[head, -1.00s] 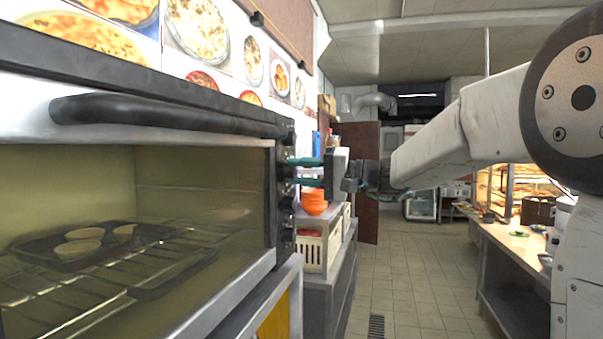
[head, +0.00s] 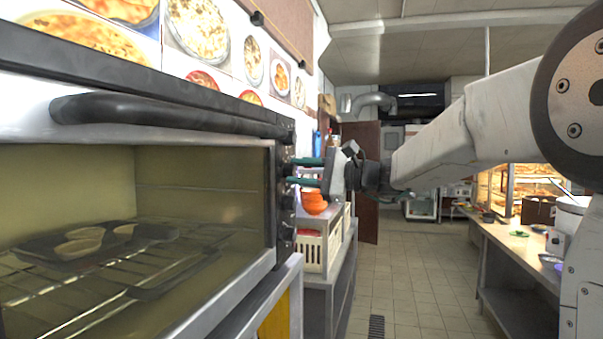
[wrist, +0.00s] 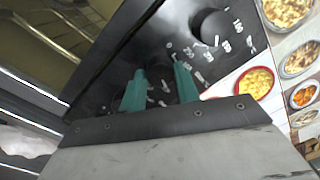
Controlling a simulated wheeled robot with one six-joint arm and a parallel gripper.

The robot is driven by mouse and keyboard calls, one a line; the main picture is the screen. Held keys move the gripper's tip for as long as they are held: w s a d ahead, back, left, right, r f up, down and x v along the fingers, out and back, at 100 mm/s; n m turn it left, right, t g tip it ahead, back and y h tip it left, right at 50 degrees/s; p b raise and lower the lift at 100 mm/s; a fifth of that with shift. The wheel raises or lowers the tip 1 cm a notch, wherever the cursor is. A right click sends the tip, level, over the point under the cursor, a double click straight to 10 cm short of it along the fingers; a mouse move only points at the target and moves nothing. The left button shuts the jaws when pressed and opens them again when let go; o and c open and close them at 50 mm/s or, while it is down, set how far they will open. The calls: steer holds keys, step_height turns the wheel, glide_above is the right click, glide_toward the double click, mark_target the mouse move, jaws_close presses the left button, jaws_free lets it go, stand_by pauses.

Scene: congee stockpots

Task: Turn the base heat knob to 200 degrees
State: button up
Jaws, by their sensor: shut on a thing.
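The oven's black control panel (head: 285,232) is seen edge-on in the head view, with dark knobs down it. My gripper (head: 295,172) reaches the panel from the right with its two teal fingers. In the wrist view my gripper (wrist: 160,86) has its fingers on either side of a dark knob, closed on it. That knob is mostly hidden between the fingers, and its setting cannot be read. White dial marks show around it. Another round black knob (wrist: 209,26) is clear of the fingers, with numbers beside it. I cannot tell from a label which knob is base heat.
The oven's dark door handle (head: 170,112) sticks out to the left of the panel. Trays with pale round items lie inside behind the glass. A cream crate (head: 312,250) and orange bowls (head: 314,203) stand beyond the oven. The tiled aisle is clear.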

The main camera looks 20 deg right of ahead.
steer(key=shift+m, duration=1.1)
steer(key=o, duration=1)
steer(key=shift+c, duration=0.2)
steer(key=shift+s+d, duration=0.1)
steer(key=v, duration=0.7)
steer(key=shift+s+d, duration=0.2)
steer(key=shift+d, duration=0.05)
